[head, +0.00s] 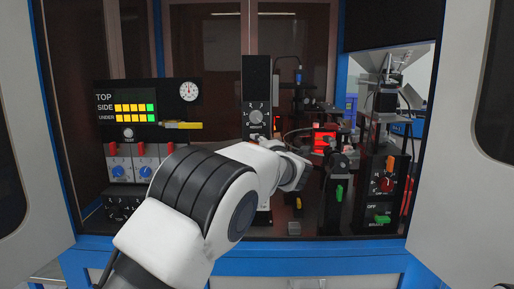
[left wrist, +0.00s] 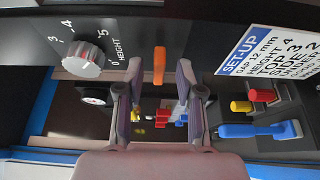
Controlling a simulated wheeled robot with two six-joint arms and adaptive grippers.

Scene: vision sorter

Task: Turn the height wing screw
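The height dial is a silver knob (left wrist: 82,60) on a black panel with a numbered scale and the word HEIGHT, at upper left in the left wrist view. In the head view the dial (head: 256,108) is above my left arm. An orange tab, seemingly the wing screw (left wrist: 159,65), stands beside the dial. It shows in the head view (head: 254,139) just below the dial, above my arm. My left gripper (left wrist: 160,92) is open and empty, its fingers on either side of the orange tab in the picture. I cannot tell whether they touch it. My right gripper is not in view.
A set-up card (left wrist: 268,45) reads gap 12 mm, height 4, top 3, side 2. A blue-handled tool (left wrist: 258,130) and red and yellow knobs are at right. A black post with a green lever (head: 339,193) stands right of my arm. Blue-framed cabinet edges (head: 240,250) surround the opening.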

